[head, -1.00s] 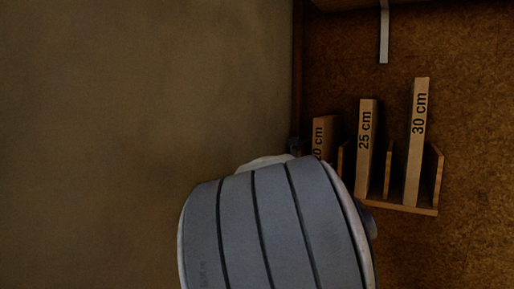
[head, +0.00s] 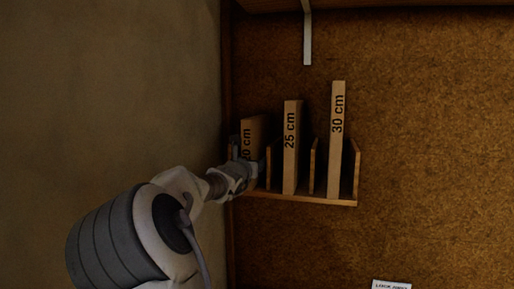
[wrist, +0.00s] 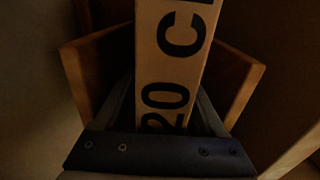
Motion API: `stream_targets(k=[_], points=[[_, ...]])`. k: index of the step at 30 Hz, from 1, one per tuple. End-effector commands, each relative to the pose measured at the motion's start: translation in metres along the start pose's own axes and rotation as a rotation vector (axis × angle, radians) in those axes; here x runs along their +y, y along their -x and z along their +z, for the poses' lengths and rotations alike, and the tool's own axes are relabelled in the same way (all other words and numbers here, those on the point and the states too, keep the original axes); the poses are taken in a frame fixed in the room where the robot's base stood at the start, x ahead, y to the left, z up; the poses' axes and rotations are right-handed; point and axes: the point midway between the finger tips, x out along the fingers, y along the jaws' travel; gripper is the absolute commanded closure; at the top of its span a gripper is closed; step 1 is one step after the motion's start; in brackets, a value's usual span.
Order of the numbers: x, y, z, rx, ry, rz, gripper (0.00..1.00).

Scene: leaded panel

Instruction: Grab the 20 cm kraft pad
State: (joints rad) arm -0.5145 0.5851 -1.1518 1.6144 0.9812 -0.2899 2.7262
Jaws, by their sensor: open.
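The 20 cm kraft pad (head: 254,129) stands upright in the leftmost slot of a wooden rack (head: 300,198). Its label is partly hidden by my arm in the head view. In the wrist view the pad (wrist: 175,60) fills the middle, with "20 c" readable. My gripper (head: 250,168) is at the pad's lower part. In the wrist view its open fingers (wrist: 170,110) lie on either side of the pad; I cannot tell whether they touch it.
The 25 cm pad (head: 291,150) and the 30 cm pad (head: 337,140) stand to the right, between wooden dividers (head: 313,165). A plain wall (head: 110,90) is close on the left. A white bracket (head: 307,35) hangs above. A white label (head: 391,285) is at the bottom.

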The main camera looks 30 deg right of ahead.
Motion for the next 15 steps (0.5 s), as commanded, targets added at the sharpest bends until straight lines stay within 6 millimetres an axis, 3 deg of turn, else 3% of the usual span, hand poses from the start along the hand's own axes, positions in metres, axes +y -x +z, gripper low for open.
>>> stream_targets(k=[8, 15], points=[[0.0007, -0.0019, -0.0006, 0.001, 0.000, 0.001, 0.28], [0.0006, -0.0017, -0.0005, 0.001, 0.000, 0.001, 0.71]])
